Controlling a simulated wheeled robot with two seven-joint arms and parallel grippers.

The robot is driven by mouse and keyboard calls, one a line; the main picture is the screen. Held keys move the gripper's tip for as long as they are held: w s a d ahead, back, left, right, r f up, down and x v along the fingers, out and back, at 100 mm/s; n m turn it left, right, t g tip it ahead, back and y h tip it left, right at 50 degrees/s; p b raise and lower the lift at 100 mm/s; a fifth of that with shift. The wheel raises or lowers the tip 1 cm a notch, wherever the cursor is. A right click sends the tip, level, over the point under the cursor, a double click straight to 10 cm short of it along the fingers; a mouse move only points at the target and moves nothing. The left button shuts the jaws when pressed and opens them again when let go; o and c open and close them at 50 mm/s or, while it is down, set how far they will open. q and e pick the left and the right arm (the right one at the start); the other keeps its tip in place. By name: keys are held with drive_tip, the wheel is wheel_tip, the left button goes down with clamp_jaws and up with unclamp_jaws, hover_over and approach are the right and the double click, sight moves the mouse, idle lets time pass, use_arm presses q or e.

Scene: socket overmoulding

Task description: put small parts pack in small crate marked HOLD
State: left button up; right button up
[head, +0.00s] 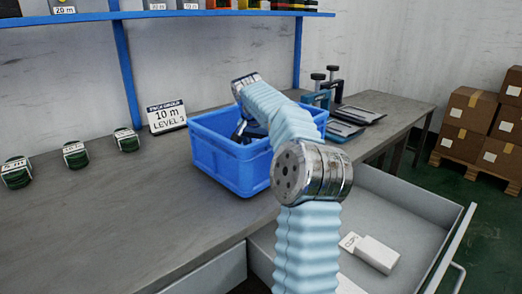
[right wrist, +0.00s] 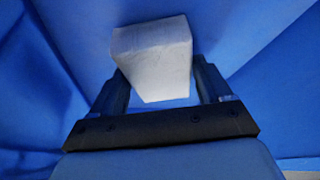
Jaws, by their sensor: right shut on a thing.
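My right arm reaches into a blue crate (head: 215,160) on the bench. My right gripper (head: 246,131) is inside the crate, partly hidden by the arm and the near rim. In the right wrist view, the gripper (right wrist: 160,82) is shut on a white small parts pack (right wrist: 152,58), which sits between its two fingers. The crate's blue floor and walls (right wrist: 250,35) surround it there. I cannot tell whether the pack touches the floor. No HOLD marking is readable on the crate. My left gripper is not in view.
An open grey drawer (head: 405,215) at the lower right holds another white pack (head: 377,254). Green-black coils (head: 75,154) sit on the left of the bench (head: 110,215). Clamps (head: 325,87) and dark trays stand beyond the crate.

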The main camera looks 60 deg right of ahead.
drive_tip(key=shift+f, duration=0.25)
drive_tip(key=o, duration=1.1)
drive_tip(key=shift+r, duration=0.25)
drive_tip(key=p+v, duration=0.2)
drive_tip(key=v, duration=0.9)
drive_tip(key=shift+a+r, duration=0.2)
drive_tip(key=shift+r, duration=0.15)
